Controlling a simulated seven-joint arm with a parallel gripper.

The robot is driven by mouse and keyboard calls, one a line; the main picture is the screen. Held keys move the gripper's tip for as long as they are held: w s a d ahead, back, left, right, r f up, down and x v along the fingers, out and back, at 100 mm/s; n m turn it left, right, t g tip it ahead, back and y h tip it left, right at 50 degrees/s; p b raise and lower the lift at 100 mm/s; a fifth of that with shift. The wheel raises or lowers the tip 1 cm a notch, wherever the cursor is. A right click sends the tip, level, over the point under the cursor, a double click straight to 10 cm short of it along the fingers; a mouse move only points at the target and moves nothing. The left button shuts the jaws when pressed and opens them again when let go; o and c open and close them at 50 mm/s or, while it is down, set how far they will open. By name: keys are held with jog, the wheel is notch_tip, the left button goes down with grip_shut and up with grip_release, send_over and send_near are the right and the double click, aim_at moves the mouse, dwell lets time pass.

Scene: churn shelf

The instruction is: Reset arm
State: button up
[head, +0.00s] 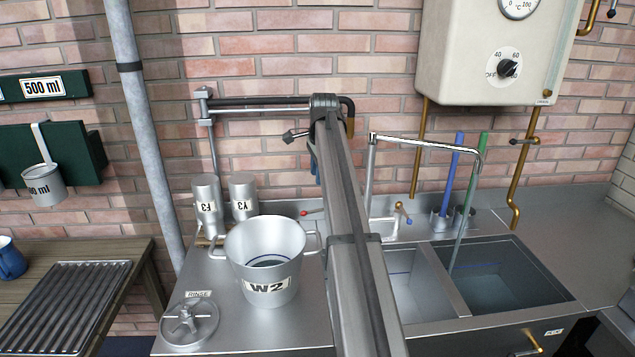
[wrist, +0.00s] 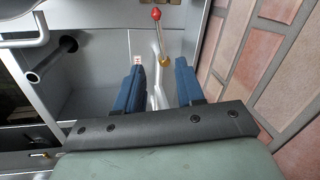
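My gripper (wrist: 159,78) shows in the wrist view as two blue fingers standing apart. Nothing is held between them. A pale pipe and a lever with a red knob (wrist: 156,14) and a brass-coloured ball show beyond the fingers, near the brick wall. In the head view my gripper is mostly hidden behind a long metal arm; only a small blue patch shows beside it, and I cannot tell whether that is a finger.
A two-handled metal pail marked W2 (head: 266,284) stands on the steel counter (head: 240,325), with two small canisters (head: 207,205) behind it. A tap (head: 425,143) arches over two sink basins (head: 508,275). A white heater (head: 489,55) hangs above. The RINSE fitting (head: 189,322) sits front left.

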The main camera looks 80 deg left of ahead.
jog(key=shift+r, duration=0.3)
dwell(0.4)
